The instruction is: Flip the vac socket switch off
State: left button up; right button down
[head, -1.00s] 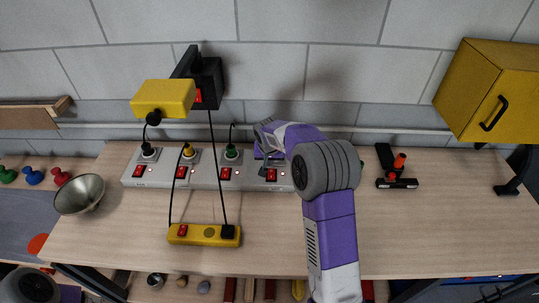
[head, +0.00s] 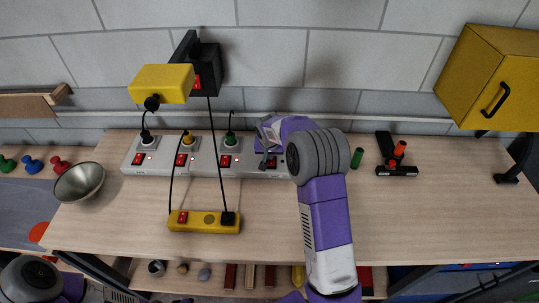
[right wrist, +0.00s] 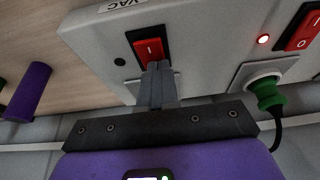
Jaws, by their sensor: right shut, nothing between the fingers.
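The vac socket's red rocker switch (right wrist: 149,48) shows in the right wrist view, beside a "VAC" label (right wrist: 125,3) on a pale grey socket strip. A small round lamp (right wrist: 119,61) left of this switch looks dark. My right gripper (right wrist: 158,68) is shut and empty, its tips at the lower edge of the switch, touching or nearly so. In the head view the same switch (head: 271,163) is partly behind my right gripper (head: 265,148), at the right end of the strip (head: 210,172). My left gripper is out of view; only part of that arm shows.
A neighbouring red switch (right wrist: 304,28) has a lit red lamp, beside a green plug (right wrist: 268,92). A yellow power strip (head: 204,222) with cables lies in front. A metal bowl (head: 79,183) is left; a green cylinder (head: 357,157) stands right. The front right tabletop is clear.

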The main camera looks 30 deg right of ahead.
aim_at(269, 165)
jog(key=shift+s+a+f, duration=0.1)
jog(key=shift+s+f, duration=0.1)
jog(key=shift+f, duration=0.1)
jog(key=shift+s+a, duration=0.2)
jog(key=shift+s, duration=0.1)
jog(key=shift+s+a+b, duration=0.2)
jog(key=shift+s+b, duration=0.15)
jog(key=shift+s, duration=0.05)
notch_tip(269, 165, up, 5)
jog(key=p, duration=0.3)
jog(key=shift+s+a+r, duration=0.1)
jog(key=shift+a+r, duration=0.05)
jog(key=shift+r, duration=0.05)
jog(key=v, duration=0.9)
jog(key=shift+s, duration=0.1)
